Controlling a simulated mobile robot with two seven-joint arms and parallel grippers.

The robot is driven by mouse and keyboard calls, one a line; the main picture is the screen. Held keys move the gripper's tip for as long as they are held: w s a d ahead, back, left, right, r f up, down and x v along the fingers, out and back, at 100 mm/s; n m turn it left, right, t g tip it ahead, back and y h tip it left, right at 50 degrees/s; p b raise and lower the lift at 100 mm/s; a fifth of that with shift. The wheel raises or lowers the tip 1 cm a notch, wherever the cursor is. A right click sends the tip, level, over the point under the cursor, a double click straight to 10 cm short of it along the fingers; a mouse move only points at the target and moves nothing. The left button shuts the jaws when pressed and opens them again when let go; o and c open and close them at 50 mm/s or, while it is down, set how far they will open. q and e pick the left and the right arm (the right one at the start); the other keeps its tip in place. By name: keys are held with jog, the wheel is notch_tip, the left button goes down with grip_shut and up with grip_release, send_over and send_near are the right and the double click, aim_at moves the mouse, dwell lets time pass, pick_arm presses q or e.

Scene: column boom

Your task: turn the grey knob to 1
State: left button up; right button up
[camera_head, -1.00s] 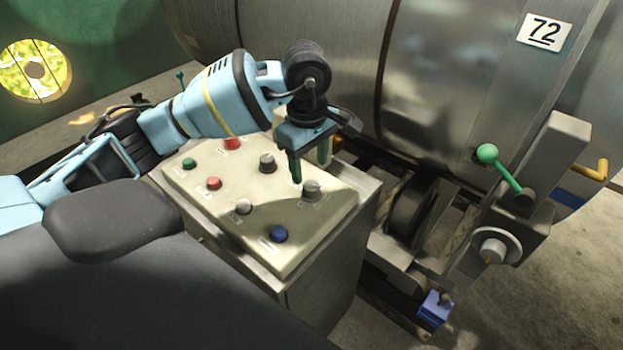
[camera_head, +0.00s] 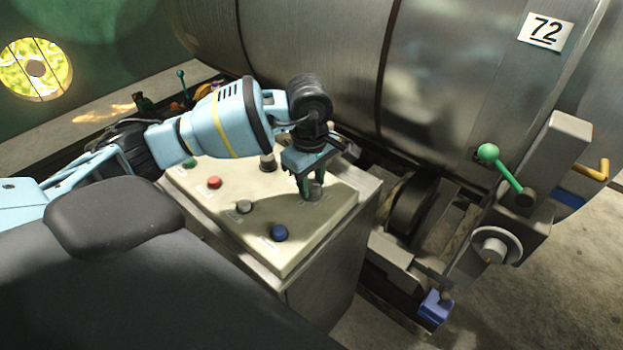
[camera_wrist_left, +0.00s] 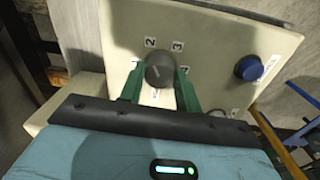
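A grey knob (camera_head: 317,190) stands on the cream control panel (camera_head: 322,222), near its right edge. In the left wrist view the grey knob (camera_wrist_left: 158,74) has labels 2 and 3 on its far side and another label, partly hidden, on its near side. I cannot read its setting with certainty. My left gripper (camera_head: 312,188) is over the knob from above. In the left wrist view its green fingers (camera_wrist_left: 160,72) are on either side of the knob, with what looks like a narrow gap at each side. My right gripper is not in view.
A blue button (camera_head: 279,232), a small grey button (camera_head: 244,206), a red button (camera_head: 214,182) and a darker knob (camera_head: 267,161) are on the same panel. A large metal drum (camera_head: 450,90) stands behind it. A green-knobbed lever (camera_head: 488,153) is at right.

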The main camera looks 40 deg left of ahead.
pick_arm(q)
jog(key=shift+c, duration=1.3)
jog(key=shift+n, duration=0.3)
jog(key=n+p, duration=0.2)
jog(key=n, duration=0.4)
jog(key=shift+r, duration=0.2)
jog(key=n+p, duration=0.1)
jog(key=n, duration=0.3)
jog(key=shift+p, duration=0.35)
jog(key=shift+f+n, duration=0.15)
jog(key=shift+n, duration=0.55)
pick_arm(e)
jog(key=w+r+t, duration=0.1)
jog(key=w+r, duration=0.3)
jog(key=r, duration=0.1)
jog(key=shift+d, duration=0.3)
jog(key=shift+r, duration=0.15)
pick_arm(q)
jog(key=o, duration=1)
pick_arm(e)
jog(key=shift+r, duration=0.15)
